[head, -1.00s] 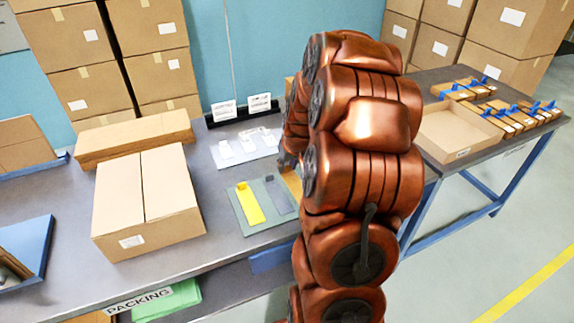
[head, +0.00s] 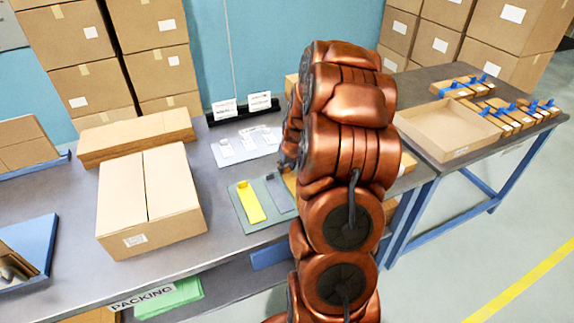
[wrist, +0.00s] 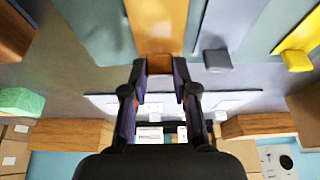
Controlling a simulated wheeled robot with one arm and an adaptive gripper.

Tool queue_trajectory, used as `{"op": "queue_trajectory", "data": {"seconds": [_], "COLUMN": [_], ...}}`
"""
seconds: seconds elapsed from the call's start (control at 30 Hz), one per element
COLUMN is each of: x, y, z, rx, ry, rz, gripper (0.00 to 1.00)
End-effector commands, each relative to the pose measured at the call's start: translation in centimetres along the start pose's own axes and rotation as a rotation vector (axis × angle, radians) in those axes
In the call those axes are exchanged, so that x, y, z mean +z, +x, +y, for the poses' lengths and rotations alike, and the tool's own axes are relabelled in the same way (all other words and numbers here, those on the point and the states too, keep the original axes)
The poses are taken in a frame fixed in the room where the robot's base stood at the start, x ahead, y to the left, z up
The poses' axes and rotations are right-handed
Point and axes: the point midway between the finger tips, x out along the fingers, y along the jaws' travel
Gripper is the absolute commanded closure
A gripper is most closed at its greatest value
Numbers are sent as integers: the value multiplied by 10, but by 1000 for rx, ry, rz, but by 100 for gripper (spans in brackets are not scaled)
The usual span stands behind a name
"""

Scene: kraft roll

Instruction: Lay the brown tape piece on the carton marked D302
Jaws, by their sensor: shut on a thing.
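The brown tape piece (wrist: 157,25) is a flat strip in the wrist view, and a small part of it (head: 291,183) shows beside my arm in the head view. My gripper (wrist: 160,68) is shut on its near end; in the head view my arm hides the gripper. I cannot tell whether the strip touches the mat (head: 250,222). A closed carton (head: 150,205) with two top flaps and a white label stands on the bench to the left. The label is too small to read, so I cannot confirm D302.
A yellow strip (head: 250,203) and a grey strip (head: 279,194) lie on the mat, left of my arm. A white card with small pieces (head: 240,150) lies behind. A flat carton (head: 135,138) is behind the closed carton. An open tray (head: 450,135) stands on the right table.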

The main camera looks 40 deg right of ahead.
Motion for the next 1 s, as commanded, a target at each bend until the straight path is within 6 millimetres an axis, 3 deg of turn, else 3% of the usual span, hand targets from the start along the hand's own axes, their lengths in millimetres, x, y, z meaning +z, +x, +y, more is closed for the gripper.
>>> {"op": "queue_trajectory", "data": {"seconds": [0.2,0.23,0.43,0.77,1.0], "x": [2,1,1,0,-1], "y": [4,3,3,2,-12], "z": [0,0,0,0,0], "rx": [0,0,0,0,1], "ry": [0,0,0,0,1], "rz": [0,0,0,0,2], "gripper": [86,69,48,47,47]}}
